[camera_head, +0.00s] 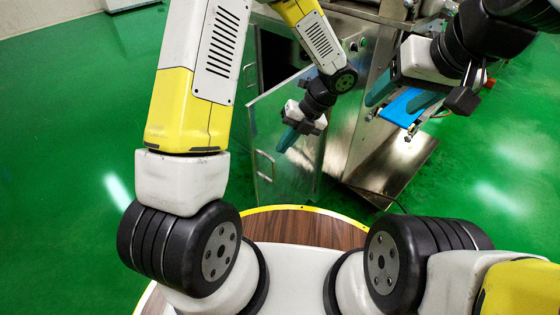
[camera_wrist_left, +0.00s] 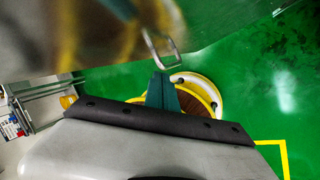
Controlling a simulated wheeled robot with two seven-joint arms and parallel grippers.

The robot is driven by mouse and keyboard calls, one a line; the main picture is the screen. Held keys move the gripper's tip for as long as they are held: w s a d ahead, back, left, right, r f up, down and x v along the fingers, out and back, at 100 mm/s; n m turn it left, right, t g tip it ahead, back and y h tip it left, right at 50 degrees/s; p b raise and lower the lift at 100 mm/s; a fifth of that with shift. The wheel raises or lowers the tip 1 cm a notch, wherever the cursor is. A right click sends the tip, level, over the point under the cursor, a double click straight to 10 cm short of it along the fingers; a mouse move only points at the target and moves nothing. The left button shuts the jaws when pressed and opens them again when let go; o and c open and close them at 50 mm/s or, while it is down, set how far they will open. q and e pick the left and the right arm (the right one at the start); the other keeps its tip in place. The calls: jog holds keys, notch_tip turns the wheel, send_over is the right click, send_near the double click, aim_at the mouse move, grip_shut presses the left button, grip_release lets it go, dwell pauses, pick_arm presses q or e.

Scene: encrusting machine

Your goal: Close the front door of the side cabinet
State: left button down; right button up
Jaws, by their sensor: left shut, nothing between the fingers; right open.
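The front door (camera_head: 264,135) of the side cabinet is a metal panel, standing open and swung out from the cabinet (camera_head: 282,50) in the head view. Its bent metal handle (camera_head: 262,166) is on the left part of the panel. The handle also shows in the left wrist view (camera_wrist_left: 161,48), just beyond the fingertips. My left gripper (camera_head: 286,142) is shut and empty, in front of the door's face and to the right of the handle. Contact with the door cannot be told. My right gripper (camera_head: 396,98) is open and empty beside the machine.
The steel encrusting machine (camera_head: 350,125) stands right of the door, with a blue conveyor belt (camera_head: 408,105) reaching out near my right gripper. A metal base plate (camera_head: 400,165) lies under it. The green floor (camera_head: 70,140) is clear on the left.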

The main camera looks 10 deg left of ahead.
pick_arm(q)
jog(key=d+f+m+y, duration=0.2)
jog(key=d+f+m, duration=0.3)
jog(key=f+m, duration=0.6)
send_near(264, 193)
notch_tip(264, 193, down, 3)
jog(key=s, duration=0.3)
jog(key=shift+n, duration=0.4)
jog(key=shift+w+a+f, duration=0.2)
jog(key=shift+w+a, duration=0.4)
jog(key=shift+a, duration=0.15)
jog(key=shift+w+a+f, duration=0.2)
jog(key=shift+w+a, duration=0.45)
jog(key=shift+a, duration=0.15)
